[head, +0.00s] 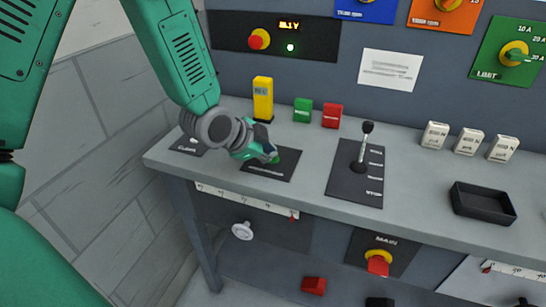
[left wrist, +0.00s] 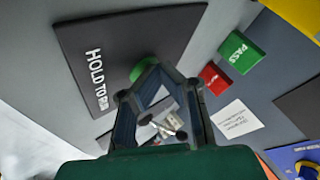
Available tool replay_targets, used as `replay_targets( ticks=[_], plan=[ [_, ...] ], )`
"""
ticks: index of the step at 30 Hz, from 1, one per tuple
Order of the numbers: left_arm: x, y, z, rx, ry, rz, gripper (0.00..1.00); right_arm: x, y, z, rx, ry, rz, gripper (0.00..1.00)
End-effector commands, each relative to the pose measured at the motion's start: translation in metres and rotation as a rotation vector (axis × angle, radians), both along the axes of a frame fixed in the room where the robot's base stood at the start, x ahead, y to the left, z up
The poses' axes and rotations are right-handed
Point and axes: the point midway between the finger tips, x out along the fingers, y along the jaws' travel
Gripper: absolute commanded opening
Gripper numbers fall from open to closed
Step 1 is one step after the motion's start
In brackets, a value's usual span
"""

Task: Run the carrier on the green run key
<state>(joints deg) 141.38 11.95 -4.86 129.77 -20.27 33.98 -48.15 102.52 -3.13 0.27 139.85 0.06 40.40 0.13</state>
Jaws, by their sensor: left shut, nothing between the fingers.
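The green run key (head: 277,155) sits on a dark plate (head: 262,170) near the left end of the grey console. In the left wrist view the plate reads "HOLD TO RUN" (left wrist: 96,80), and the round green key (left wrist: 146,68) shows just beyond my fingertips. My left gripper (head: 270,157) is shut and empty, its tips at the key and partly covering it. I cannot tell whether they touch or press it. My right gripper is not in view. No carrier is in view.
A yellow device (head: 263,98), a green block (head: 303,110) and a red block (head: 332,115) stand behind the plate. A black-knobbed lever (head: 364,145) rises to the right. A black tray (head: 483,203) lies farther right. A red main switch (head: 378,263) is below the console edge.

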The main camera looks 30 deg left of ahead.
Motion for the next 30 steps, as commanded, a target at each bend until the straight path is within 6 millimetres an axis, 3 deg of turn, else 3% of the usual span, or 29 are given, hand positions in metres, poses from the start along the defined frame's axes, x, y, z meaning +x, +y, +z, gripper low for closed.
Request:
replay_targets(
  ticks=[16, 30],
  plan=[
    [-0.001, 0.000, 0.000, 0.000, 0.002, -0.001, 0.00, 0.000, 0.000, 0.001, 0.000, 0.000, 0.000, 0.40],
    [0.000, -0.007, 0.019, 0.000, 0.001, -0.001, 0.00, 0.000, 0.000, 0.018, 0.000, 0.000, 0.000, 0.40]
  ],
)
